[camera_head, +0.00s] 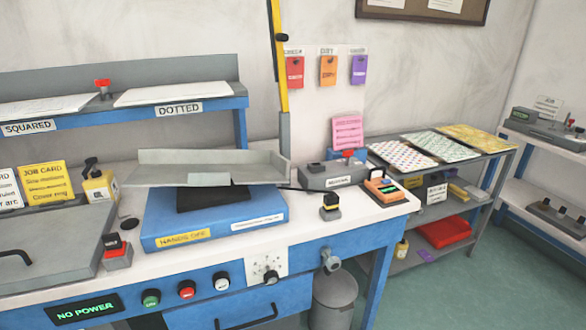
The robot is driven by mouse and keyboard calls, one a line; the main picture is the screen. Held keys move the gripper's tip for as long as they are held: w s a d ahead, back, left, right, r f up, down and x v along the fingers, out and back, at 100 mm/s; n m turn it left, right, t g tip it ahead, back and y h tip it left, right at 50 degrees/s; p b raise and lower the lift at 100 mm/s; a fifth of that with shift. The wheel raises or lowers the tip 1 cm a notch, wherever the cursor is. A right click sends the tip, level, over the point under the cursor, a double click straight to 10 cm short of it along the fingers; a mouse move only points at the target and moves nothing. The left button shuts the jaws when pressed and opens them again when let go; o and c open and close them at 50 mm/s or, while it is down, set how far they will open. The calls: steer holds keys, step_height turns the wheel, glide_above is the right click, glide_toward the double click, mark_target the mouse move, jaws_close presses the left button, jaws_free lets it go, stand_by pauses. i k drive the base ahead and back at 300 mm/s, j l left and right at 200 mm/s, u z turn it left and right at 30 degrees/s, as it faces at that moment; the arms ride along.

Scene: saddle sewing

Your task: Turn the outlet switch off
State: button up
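No part is plainly marked as the outlet switch, and I cannot tell its on or off position. A white plate (266,268) with small dark marks and a little lever-like part is on the blue bench front; it may be an outlet or a switch. A grey round fitting (330,260) sticks out to its right. To its left are a white-topped knob (221,283), a red knob (186,290) and a green knob (151,298). A dark display (84,309) reads "NO POWER" in green. My gripper is not in view.
A blue "HANDS OFF" base (215,222) carries a grey tray (205,167). A red-topped block (116,252), a yellow-topped block (330,206) and an orange device (384,189) stand on the bench. A grey bin (334,300) stands below. Floor is free at right.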

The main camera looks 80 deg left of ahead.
mark_target(347, 154)
steer(key=u, duration=2.3)
